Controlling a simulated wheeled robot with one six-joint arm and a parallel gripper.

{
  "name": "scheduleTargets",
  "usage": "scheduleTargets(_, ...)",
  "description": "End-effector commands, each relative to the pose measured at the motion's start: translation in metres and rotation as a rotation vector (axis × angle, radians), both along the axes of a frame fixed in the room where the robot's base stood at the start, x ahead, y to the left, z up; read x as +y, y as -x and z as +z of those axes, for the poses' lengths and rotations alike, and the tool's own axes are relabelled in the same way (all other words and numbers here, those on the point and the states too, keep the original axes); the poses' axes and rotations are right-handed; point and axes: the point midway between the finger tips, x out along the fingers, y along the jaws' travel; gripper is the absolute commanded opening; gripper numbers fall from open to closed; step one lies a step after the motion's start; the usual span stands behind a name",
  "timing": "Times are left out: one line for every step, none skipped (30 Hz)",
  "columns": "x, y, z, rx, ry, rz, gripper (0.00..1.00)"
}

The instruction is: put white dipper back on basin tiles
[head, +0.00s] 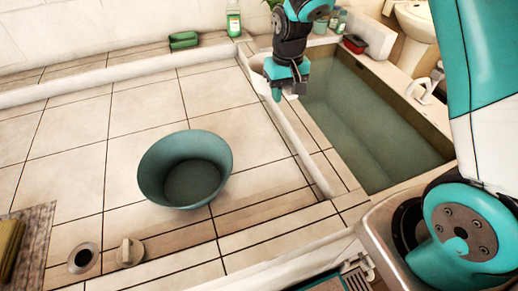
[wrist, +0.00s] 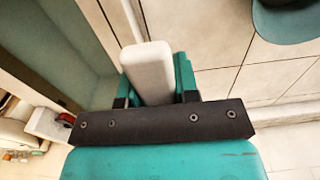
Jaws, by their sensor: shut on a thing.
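My gripper (head: 282,92) is shut on the white dipper, over the rim between the tiled floor and the sunken basin. In the wrist view the pale dipper (wrist: 148,70) shows as a blunt white bar between the two teal fingers of my gripper (wrist: 155,85). In the head view a white part of the dipper (head: 258,80) shows just left of the fingers; the rest is hidden behind my gripper. I cannot tell whether it touches the rim. The basin tiles (head: 235,120) lie to the left, pale with dark joints.
A teal tub (head: 185,170) stands on the tiles. The basin (head: 365,130) is sunken, right of the rim. A green bottle (head: 234,20), a green block (head: 184,41) and a red box (head: 355,44) stand at the back. Tiles between tub and rim are bare.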

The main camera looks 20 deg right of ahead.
Motion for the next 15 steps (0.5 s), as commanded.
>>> scheduleTargets(0.007,-0.005,-0.016,-0.007,-0.001,0.004,0.00)
scheduleTargets(0.010,-0.006,-0.016,-0.005,-0.001,0.004,0.00)
scheduleTargets(0.013,-0.007,-0.016,-0.005,-0.001,0.003,0.00)
scheduleTargets(0.015,-0.008,-0.015,-0.005,-0.001,0.002,0.00)
scheduleTargets(0.017,-0.009,-0.014,-0.004,-0.001,0.002,0.00)
scheduleTargets(0.020,-0.010,-0.013,-0.003,-0.001,0.002,0.00)
scheduleTargets(0.021,-0.010,-0.012,-0.002,-0.001,0.002,0.00)
scheduleTargets(0.022,-0.010,-0.012,-0.002,-0.001,0.001,0.00)
scheduleTargets(0.023,-0.010,-0.012,-0.001,-0.001,0.000,0.00)
scheduleTargets(0.023,-0.010,-0.013,0.000,-0.001,0.000,0.00)
scheduleTargets(0.023,-0.010,-0.015,0.002,-0.001,-0.001,0.00)
scheduleTargets(0.023,-0.010,-0.020,0.005,0.000,-0.002,0.00)
scheduleTargets(0.023,-0.010,-0.025,0.005,0.000,-0.002,0.00)
scheduleTargets(0.023,-0.010,-0.032,0.007,0.000,-0.002,0.00)
scheduleTargets(0.023,-0.009,-0.042,0.008,0.000,-0.002,0.00)
